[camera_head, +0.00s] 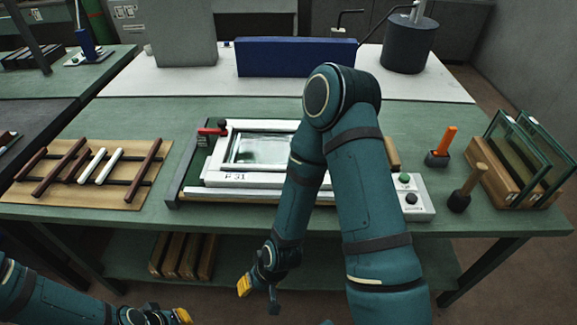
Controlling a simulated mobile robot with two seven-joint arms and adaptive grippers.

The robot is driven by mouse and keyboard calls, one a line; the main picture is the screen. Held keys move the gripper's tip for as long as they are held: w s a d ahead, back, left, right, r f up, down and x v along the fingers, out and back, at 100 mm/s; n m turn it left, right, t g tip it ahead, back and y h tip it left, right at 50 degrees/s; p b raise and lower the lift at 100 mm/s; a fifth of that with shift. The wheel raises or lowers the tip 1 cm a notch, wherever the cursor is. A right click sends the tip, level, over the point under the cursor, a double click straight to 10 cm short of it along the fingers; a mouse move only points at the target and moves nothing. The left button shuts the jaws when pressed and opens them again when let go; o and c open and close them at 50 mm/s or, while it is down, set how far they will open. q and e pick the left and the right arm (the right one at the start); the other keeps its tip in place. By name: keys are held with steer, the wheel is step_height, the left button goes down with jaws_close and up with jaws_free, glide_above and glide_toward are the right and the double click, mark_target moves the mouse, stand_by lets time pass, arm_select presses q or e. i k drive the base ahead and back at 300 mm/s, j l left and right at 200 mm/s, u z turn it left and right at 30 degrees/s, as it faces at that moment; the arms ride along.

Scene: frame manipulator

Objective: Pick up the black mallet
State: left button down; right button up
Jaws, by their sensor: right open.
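A black mallet (459,202) with a wooden handle stands head-down near the right front of the green bench, its handle tilted up to the right. A second tool with an orange handle and a dark block head (437,158) stands just behind and left of it. My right gripper (258,293) is open and empty, low in front of the bench edge, well left of the mallet. My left gripper (168,317) is at the bottom edge, partly cut off; its jaw state is unclear. Both are far from the mallet.
A white frame in a fixture (190,178) fills the bench middle, partly behind my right arm. A control box (418,212) with buttons sits left of the mallet. Glass panes in a wooden rack (516,194) stand right. A wooden board (130,197) with bars lies left.

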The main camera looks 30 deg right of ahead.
mark_target(460, 200)
steer(key=z, duration=2.35)
steer(key=l, duration=0.15)
steer(key=i, duration=0.05)
